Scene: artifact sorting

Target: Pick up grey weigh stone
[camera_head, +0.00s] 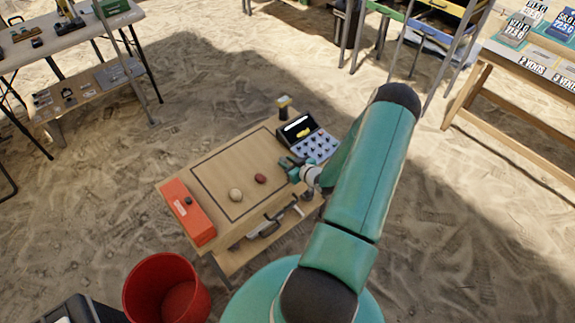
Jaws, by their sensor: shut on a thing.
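My gripper (289,163) is over the right edge of the small wooden table (212,159), beside the black device with buttons. Its fingers look shut on a small greyish thing that is mostly hidden between them, likely the grey weigh stone. A pale beige stone (235,195) and a reddish-brown stone (261,179) lie apart from it, inside the dark square outline on the table top.
A black device (310,139) with buttons stands at the table's back right, with a dark cup-like object (283,106) behind it. An orange box (187,213) lies along the left edge. A red bucket (165,285) stands on the sand in front.

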